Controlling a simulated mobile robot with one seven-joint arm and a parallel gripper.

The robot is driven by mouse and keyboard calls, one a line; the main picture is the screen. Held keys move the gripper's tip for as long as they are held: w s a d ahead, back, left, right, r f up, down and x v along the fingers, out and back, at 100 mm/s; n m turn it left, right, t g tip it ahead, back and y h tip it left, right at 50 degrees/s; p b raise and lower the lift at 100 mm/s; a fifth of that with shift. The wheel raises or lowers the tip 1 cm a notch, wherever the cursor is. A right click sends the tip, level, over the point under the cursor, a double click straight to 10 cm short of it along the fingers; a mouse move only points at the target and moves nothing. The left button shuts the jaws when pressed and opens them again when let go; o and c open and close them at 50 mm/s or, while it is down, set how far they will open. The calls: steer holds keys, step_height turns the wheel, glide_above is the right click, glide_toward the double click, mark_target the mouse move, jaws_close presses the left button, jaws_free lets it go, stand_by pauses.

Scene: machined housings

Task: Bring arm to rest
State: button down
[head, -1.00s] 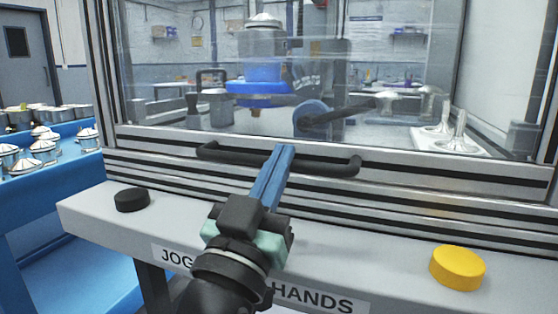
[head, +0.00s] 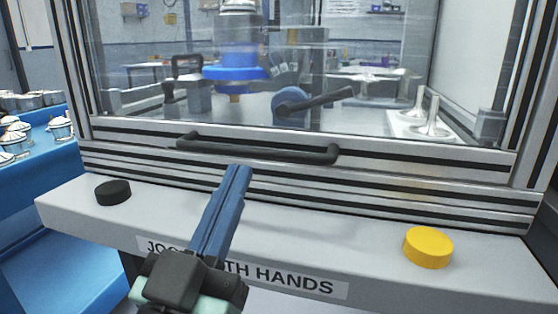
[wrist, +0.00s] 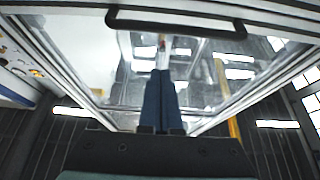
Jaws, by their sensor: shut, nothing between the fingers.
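My gripper (head: 238,172) is shut and empty, its two blue fingers pressed together, over the grey front ledge (head: 330,235) of the enclosure. In the head view its tips lie in front of and below the black door handle (head: 258,148), and I see no contact. In the wrist view the fingers (wrist: 162,85) point toward the transparent door, and the handle (wrist: 175,22) crosses the top of the picture.
A black round button (head: 113,193) is on the ledge's left and a yellow one (head: 428,247) on its right. The transparent door (head: 340,60) looks closed. Metal parts stand on a blue table (head: 75,150) at left.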

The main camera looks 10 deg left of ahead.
steer(key=s+d+r+t+p, duration=0.1)
steer(key=s+d+r+t, duration=0.1)
steer(key=d+r, duration=0.6)
steer(key=s+d+r+t+p, duration=0.2)
steer(key=d+r, duration=0.3)
steer(key=r, duration=0.7)
step_height(320, 180, up, 37)
steer(key=p, duration=3.7)
steer(key=shift+a+y, duration=0.35)
steer(key=shift+y, duration=0.05)
